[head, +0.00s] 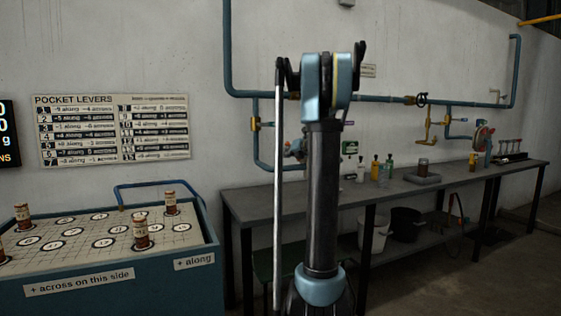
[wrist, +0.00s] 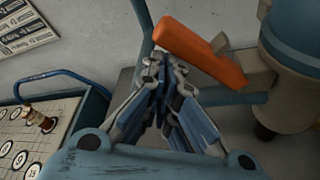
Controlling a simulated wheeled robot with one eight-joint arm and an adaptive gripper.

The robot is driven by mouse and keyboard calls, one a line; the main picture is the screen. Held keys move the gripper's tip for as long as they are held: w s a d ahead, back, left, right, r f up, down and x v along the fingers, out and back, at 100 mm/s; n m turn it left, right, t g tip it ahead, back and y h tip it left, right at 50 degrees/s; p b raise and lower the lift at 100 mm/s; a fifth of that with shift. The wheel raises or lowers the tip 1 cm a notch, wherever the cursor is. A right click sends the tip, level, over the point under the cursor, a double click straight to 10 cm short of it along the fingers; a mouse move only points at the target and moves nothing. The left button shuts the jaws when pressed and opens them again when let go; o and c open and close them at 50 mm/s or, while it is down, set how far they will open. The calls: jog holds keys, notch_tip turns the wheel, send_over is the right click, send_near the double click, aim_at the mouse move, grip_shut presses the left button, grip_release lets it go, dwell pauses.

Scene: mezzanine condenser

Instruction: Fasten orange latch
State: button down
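The orange latch (wrist: 200,50) shows in the wrist view as a thick orange bar, tilted down to the right. Its right end meets a beige bracket beside a beige and blue rounded body (wrist: 295,75). My gripper (wrist: 166,66) is just below the bar's left part in the picture. Its two fingers lean together, with the tips close to each other and nothing visible between them. Whether the tips touch the latch I cannot tell. In the head view my arm stands in the middle, and I cannot make out the latch or the fingertips.
A grey bench (head: 400,188) with bottles and a tray runs along the wall on the right. Blue pipes (head: 228,50) cross the wall. A blue-sided board table (head: 110,255) with several pegs stands at left. Buckets (head: 405,224) sit under the bench.

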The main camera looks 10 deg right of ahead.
jog(key=w+d+r, duration=0.1)
jog(key=d+r, duration=0.3)
jog(key=d, duration=0.1)
jog(key=shift+w+d+r, duration=0.15)
jog(key=shift+r, duration=0.1)
dwell(0.3)
jog(key=shift+d, duration=0.1)
dwell(0.4)
